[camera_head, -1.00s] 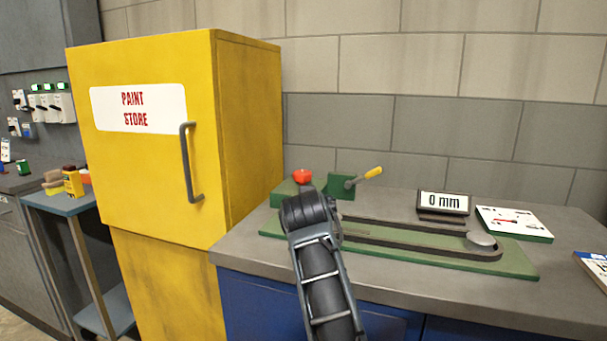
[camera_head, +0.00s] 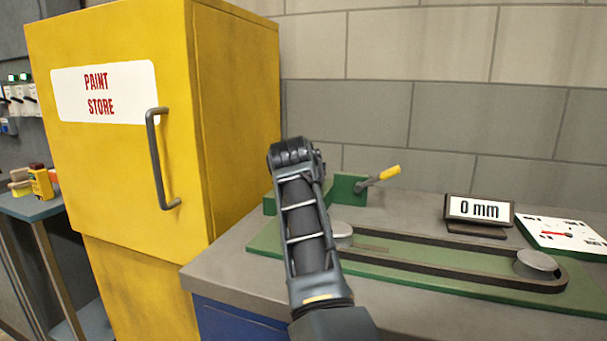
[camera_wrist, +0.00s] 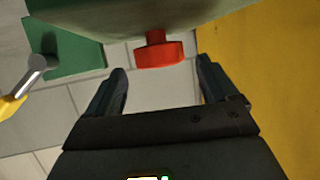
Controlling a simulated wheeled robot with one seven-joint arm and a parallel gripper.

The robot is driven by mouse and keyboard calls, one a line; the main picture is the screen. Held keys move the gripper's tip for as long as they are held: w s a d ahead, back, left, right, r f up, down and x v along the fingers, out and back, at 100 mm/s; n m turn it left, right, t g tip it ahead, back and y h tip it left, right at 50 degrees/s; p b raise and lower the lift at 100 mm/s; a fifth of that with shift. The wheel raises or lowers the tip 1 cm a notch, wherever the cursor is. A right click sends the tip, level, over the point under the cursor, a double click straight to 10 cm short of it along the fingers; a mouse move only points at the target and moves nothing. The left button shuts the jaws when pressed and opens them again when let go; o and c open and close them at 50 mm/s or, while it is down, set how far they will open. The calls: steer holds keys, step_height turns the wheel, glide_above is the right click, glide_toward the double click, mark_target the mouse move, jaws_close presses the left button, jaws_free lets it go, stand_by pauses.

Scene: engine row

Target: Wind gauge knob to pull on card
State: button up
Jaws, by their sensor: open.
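The red knob (camera_wrist: 158,53) shows in the wrist view, on a short stem under the green block, and lies ahead of the gap between my fingers. In the head view my arm hides the knob. My gripper (camera_wrist: 162,88) is open and empty, with a finger on each side of the gap. The green gauge base (camera_head: 440,280) carries a dark belt loop around two grey pulleys. A display (camera_head: 479,209) reads 0 mm. A white card (camera_head: 560,235) with a red pointer mark lies to the right of the display.
A yellow paint store cabinet (camera_head: 120,190) stands close on the left of the bench, with a grey handle. A lever with a yellow grip (camera_head: 385,174) sticks out beside the knob's place. The grey bench top (camera_head: 230,272) is bare at its front left.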

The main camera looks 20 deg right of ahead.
steer(key=shift+x, duration=2.15)
steer(key=c, duration=1)
steer(key=shift+o, duration=0.2)
steer(key=shift+f+b, duration=0.1)
steer(key=shift+b, duration=0.5)
